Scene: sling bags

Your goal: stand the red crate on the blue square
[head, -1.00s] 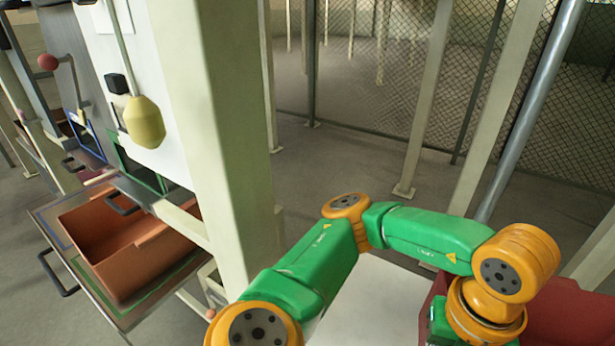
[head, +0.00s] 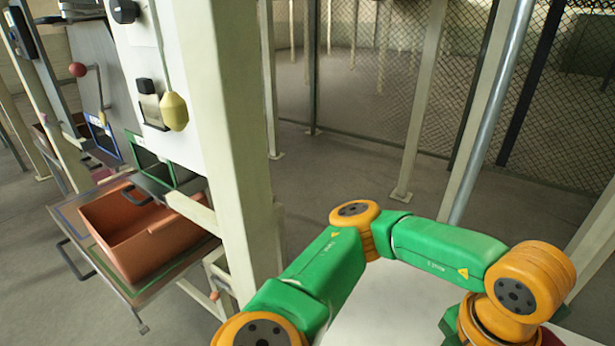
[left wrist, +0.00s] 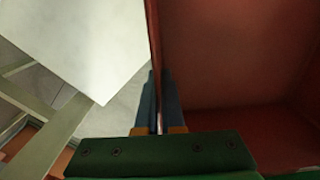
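The red crate (left wrist: 235,60) fills the right of the left wrist view. Its near wall stands between the two blue fingers of my left gripper (left wrist: 159,105), which are shut on that wall. In the head view only a red sliver (head: 552,338) shows at the bottom right, beneath my green and orange left arm. The left gripper is hidden there. The shelf (head: 140,303) at the left has coloured outlines. A bluish line (head: 88,200) shows on its far part, but I cannot make out a whole blue square. My right gripper is not seen.
An orange-brown crate (head: 150,235) stands on the near part of the shelf. A thick cream post (head: 228,140) rises between the shelf and my arm. A yellow weight (head: 174,112) hangs by the white panel. A pale flat surface (head: 390,318) lies below my arm.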

